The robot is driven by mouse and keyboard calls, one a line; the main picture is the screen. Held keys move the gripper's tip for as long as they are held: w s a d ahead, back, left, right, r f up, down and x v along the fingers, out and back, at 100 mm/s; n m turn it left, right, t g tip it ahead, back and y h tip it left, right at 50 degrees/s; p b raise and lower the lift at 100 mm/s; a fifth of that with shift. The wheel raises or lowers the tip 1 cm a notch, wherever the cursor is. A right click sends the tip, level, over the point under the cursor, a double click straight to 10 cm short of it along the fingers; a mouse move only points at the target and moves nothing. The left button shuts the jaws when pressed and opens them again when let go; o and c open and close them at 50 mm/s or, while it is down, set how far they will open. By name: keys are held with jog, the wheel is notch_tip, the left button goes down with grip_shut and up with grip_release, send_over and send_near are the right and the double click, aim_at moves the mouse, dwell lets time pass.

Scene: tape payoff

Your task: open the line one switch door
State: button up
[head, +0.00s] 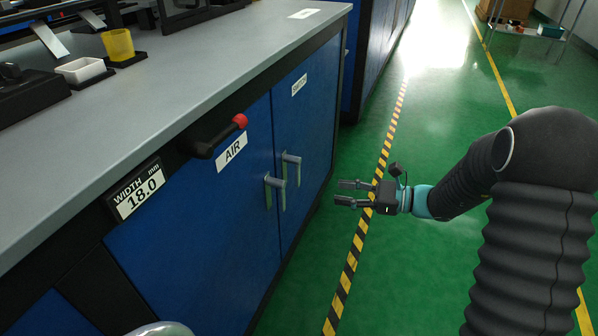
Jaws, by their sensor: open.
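The blue cabinet front below the grey worktop has two doors side by side. The farther door (306,135) carries a white label (299,85) that seems to read SWITCH, and it looks closed. Its grey upright handle (284,180) is on its near edge. The nearer door (190,245), below the AIR label (231,151), also looks closed and has a similar handle (268,192) on its far edge. My gripper (342,193) is open and empty, to the right of both handles and apart from them, its fingers pointing left toward the cabinet.
A red-tipped black lever (222,136) sticks out above the AIR label. A width display (138,190) reads 18.0 mm. A yellow cup (117,45) and white tray (84,70) stand on the worktop. Green floor with a yellow-black stripe (352,255) lies clear beside the cabinet.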

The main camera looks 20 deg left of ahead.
aim_at(298, 186)
jog(key=w+a, duration=0.1)
jog(key=a, duration=0.3)
jog(key=w+a+f+m+t+y, duration=0.1)
jog(key=w+a, duration=0.1)
jog(key=a, duration=0.3)
jog(key=w+a+f+m, duration=0.1)
jog(key=a, duration=0.4)
jog(key=shift+w, duration=0.25)
grip_shut()
